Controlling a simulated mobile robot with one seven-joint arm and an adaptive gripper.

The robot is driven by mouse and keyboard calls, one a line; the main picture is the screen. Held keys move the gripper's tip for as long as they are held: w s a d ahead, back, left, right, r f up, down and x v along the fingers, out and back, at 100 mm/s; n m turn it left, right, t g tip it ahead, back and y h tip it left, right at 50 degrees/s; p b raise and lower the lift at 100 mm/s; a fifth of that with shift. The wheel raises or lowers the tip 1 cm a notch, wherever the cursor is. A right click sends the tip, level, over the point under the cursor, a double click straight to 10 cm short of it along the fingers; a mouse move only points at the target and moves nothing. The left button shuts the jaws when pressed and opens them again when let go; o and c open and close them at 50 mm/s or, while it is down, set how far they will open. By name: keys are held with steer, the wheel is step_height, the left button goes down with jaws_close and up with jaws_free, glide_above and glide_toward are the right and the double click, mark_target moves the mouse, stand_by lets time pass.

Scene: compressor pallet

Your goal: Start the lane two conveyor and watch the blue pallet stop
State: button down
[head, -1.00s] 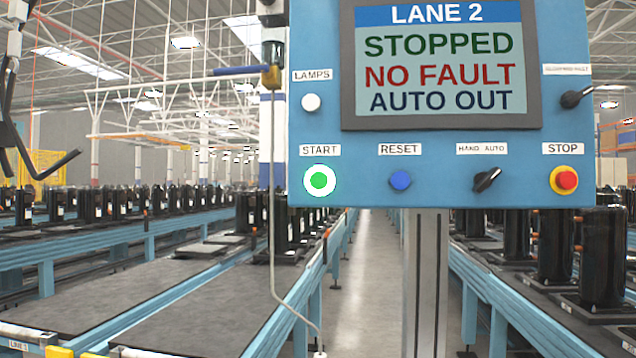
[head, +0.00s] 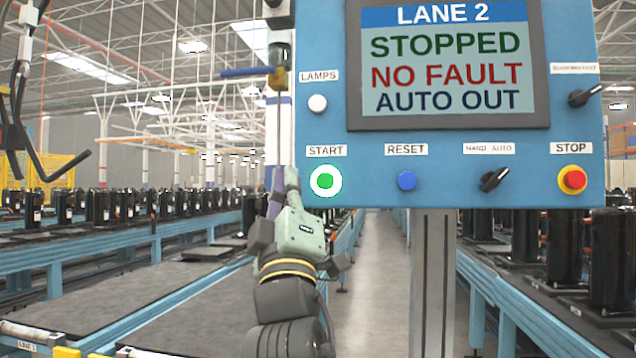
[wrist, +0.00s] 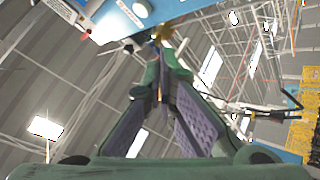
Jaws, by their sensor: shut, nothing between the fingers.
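The blue control panel (head: 450,165) faces me. Its screen (head: 447,60) reads LANE 2, STOPPED, NO FAULT, AUTO OUT. The green START button (head: 325,181) has a bright white ring. To its right are the blue RESET button (head: 406,180), the black HAND/AUTO selector (head: 494,180) and the red STOP button (head: 572,180) on yellow. My gripper (head: 283,178) is upright, shut and empty, just left of the START button in the picture; its depth gap to the panel is unclear. In the wrist view, its fingers (wrist: 159,62) meet below the panel's edge (wrist: 120,15). I cannot make out a blue pallet.
A white LAMPS button (head: 317,103) and another selector (head: 585,96) are on the panel. A hanging cord with a blue-handled fitting (head: 277,76) is behind my gripper. A grey post (head: 432,280) stands below the panel.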

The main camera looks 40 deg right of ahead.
mark_target(317, 183)
steer(key=shift+s+d+r+m+g+h, duration=0.15)
steer(key=shift+s+d+g+h, duration=0.15)
steer(key=shift+d, duration=0.2)
steer(key=shift+s+d+f+m+g+h, duration=0.1)
steer(key=shift+s+d+m+g+h, duration=0.15)
steer(key=shift+s+d, duration=0.2)
steer(key=shift+w+d, duration=0.1)
steer(key=shift+w+d+p, duration=0.45)
steer(key=shift+w+d, duration=1)
steer(key=shift+d, duration=0.2)
steer(key=shift+w+d+p, duration=0.4)
steer(key=shift+w+d, duration=1)
steer(key=shift+d, duration=0.25)
steer(key=shift+w+d+r, duration=0.1)
steer(key=shift+w+d, duration=0.15)
steer(key=shift+d, duration=0.05)
